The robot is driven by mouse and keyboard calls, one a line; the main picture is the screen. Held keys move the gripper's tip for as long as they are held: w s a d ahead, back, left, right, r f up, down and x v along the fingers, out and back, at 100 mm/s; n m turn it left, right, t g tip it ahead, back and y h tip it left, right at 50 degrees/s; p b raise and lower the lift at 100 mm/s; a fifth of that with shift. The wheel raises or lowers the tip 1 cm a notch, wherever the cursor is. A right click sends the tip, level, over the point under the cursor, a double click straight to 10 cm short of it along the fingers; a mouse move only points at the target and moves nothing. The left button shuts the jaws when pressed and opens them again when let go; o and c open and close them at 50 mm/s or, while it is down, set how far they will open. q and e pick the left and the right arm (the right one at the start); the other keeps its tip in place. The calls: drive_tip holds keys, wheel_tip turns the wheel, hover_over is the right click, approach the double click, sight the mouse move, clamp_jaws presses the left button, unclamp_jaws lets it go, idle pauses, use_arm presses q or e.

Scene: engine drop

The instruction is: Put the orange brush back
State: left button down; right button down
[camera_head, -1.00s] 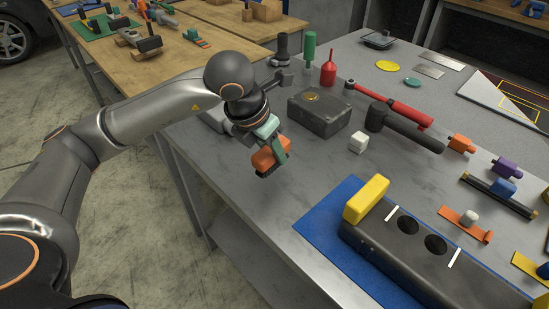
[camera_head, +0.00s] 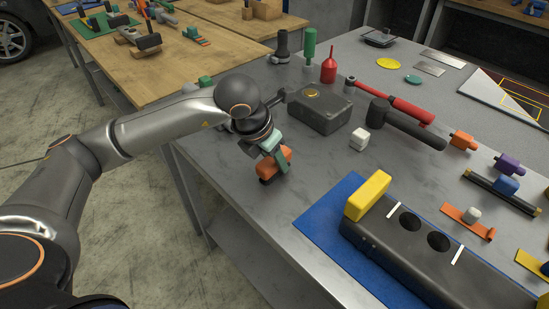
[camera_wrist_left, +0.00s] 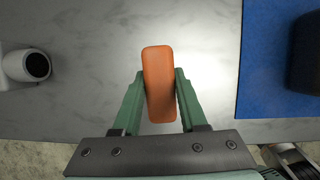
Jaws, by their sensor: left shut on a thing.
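The orange brush (camera_head: 268,170) is a rounded orange block with a dark underside, near the left edge of the grey table. My left gripper (camera_head: 276,158), with green fingers, is shut on it. In the left wrist view the brush (camera_wrist_left: 159,75) stands between the two fingertips of the left gripper (camera_wrist_left: 159,90), over the pale tabletop. Whether the dark underside touches the table, I cannot tell. My right gripper is not in view.
A dark grey box (camera_head: 320,110) and a white cube (camera_head: 360,138) stand beyond the brush. A blue mat (camera_head: 322,222) with a dark block (camera_head: 435,260) and a yellow block (camera_head: 366,197) lies to the right. The grey tabletop (camera_head: 245,205) in front is bare.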

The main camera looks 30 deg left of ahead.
sight(268, 160)
use_arm(q)
drive_tip(key=c, duration=0.8)
unclamp_jaws()
drive_tip(key=o, duration=0.3)
drive_tip(key=shift+o, duration=0.3)
drive_tip(key=shift+r+p, duration=0.25)
drive_tip(key=shift+p, duration=0.4)
drive_tip(key=shift+r, duration=0.25)
drive_tip(key=v, duration=0.3)
drive_tip(key=shift+s+a+r, duration=0.2)
drive_tip(key=shift+s, duration=0.05)
drive_tip(key=v, duration=0.8)
drive_tip(key=shift+s, duration=0.25)
